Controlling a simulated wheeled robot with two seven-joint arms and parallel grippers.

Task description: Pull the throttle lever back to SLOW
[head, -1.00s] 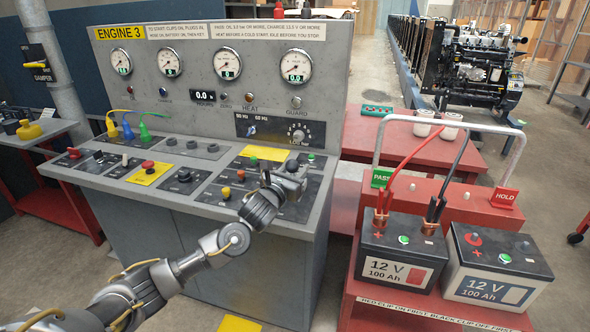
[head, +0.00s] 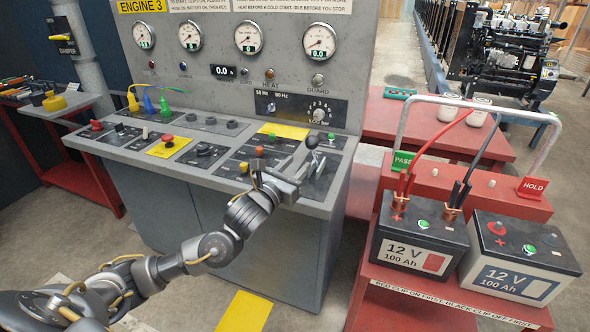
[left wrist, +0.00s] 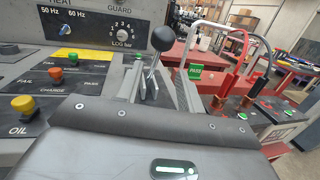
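The throttle lever (head: 312,142) has a black ball knob on a metal stem and stands at the right end of the console's sloped desk. In the left wrist view the lever's knob (left wrist: 163,39) rises beyond my gripper, with its stem in line with the space between the fingers. My left gripper (head: 303,162) is at the lever, low by the stem and below the knob. Its fingers (left wrist: 157,85) look apart, one on each side of the stem. Contact with the stem cannot be made out. The lever's slot and markings are hidden. My right gripper is out of view.
The grey console (head: 200,205) carries gauges, a yellow button (head: 244,167) and a red-orange button (head: 259,151) left of the lever. A red stand (head: 450,190) with two batteries and clipped cables is to the right. A gap of floor separates them.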

